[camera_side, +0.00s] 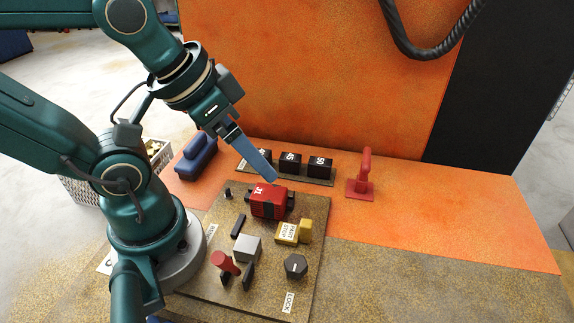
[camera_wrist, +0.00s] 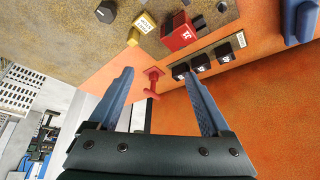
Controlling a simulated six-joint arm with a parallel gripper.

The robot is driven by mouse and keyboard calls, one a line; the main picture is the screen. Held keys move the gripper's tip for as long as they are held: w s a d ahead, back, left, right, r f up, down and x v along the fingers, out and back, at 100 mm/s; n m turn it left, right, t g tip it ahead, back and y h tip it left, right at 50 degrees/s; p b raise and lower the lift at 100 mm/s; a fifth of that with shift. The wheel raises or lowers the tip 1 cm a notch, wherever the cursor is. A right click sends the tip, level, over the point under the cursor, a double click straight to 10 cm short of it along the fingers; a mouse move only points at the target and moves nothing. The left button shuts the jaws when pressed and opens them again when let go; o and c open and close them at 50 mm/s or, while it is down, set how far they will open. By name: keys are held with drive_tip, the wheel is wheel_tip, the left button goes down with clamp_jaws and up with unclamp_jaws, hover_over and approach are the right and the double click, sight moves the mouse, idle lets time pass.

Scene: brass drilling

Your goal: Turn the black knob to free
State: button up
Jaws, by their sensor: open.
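The black knob (camera_side: 295,266) is a dark, many-sided knob with a small pale mark on its top. It sits at the front right of the brown fixture plate (camera_side: 205,282), close to a white LOCK label (camera_side: 288,302). I cannot tell for sure which way its mark points. In the wrist view the knob (camera_wrist: 106,11) is near the top edge, left of centre. My gripper (camera_side: 272,178) has long blue fingers and is above the back of the plate, well away from the knob. In the wrist view my gripper (camera_wrist: 160,78) is open and empty.
A red block (camera_side: 268,201) sits just below my fingertips, with the yellow part stop (camera_side: 293,232) between it and the knob. A grey block (camera_side: 247,248) and red-handled clamp (camera_side: 225,263) are left of the knob. Black numbered blocks (camera_side: 290,162) and a red handle (camera_side: 362,177) stand behind.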

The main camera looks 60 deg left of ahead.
drive_tip(key=n, duration=0.1)
drive_tip(key=n+g, duration=0.2)
drive_tip(key=g, duration=0.3)
hover_over(297, 261)
drive_tip(key=f, duration=0.7)
drive_tip(key=shift+w+a+f, duration=0.1)
drive_tip(key=shift+w+f, duration=0.05)
drive_tip(key=shift+w, duration=0.15)
drive_tip(key=shift+s+f+g, duration=0.3)
drive_tip(key=shift+f, duration=2.45)
drive_tip(key=shift+c, duration=0.3)
clamp_jaws()
